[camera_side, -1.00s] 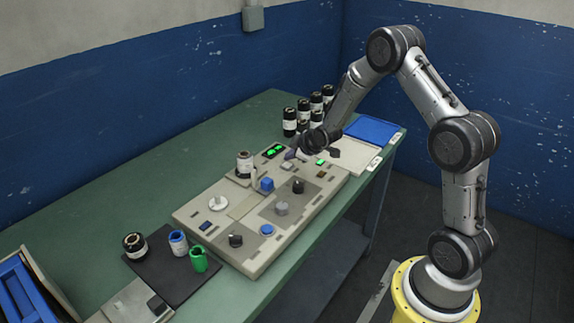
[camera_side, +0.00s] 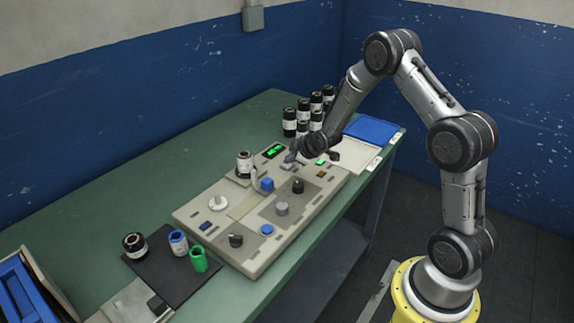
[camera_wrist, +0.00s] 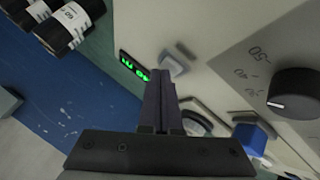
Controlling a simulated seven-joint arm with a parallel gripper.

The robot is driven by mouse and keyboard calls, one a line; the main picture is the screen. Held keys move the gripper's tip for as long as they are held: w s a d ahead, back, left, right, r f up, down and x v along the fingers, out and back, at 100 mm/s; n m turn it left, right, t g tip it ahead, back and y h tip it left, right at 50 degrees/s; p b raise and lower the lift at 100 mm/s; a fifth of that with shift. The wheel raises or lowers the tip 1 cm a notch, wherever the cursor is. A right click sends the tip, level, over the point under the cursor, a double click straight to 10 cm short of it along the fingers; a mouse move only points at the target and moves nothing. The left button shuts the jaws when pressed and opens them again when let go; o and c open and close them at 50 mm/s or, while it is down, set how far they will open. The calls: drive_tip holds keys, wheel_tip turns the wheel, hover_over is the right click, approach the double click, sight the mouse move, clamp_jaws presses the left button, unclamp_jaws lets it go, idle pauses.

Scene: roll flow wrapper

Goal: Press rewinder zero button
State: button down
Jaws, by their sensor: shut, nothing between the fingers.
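A small pale square button (camera_wrist: 172,66) shows in the wrist view beside the green-lit display (camera_wrist: 134,68). The display (camera_side: 273,151) also shows in the side view, at the far end of the control panel (camera_side: 237,250). My gripper (camera_wrist: 163,84) is shut and empty, its fingertips right at the button's near edge in the wrist view. In the side view my gripper (camera_side: 289,158) is low over the panel, just right of the display, and hides most of the button area. I cannot tell whether the fingertips touch the button.
A black knob (camera_wrist: 294,93) with a printed scale and a blue knob (camera_wrist: 249,138) stand right of my fingers. Several black rolls (camera_side: 290,122) stand behind the panel. A labelled roll (camera_side: 244,163) stands left of the display. A blue tray (camera_side: 371,131) lies at the far right.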

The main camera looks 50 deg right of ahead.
sight(290, 168)
drive_tip(key=shift+f, duration=0.3)
idle(0.5)
drive_tip(key=shift+r, duration=0.9)
drive_tip(key=shift+r, duration=2.5)
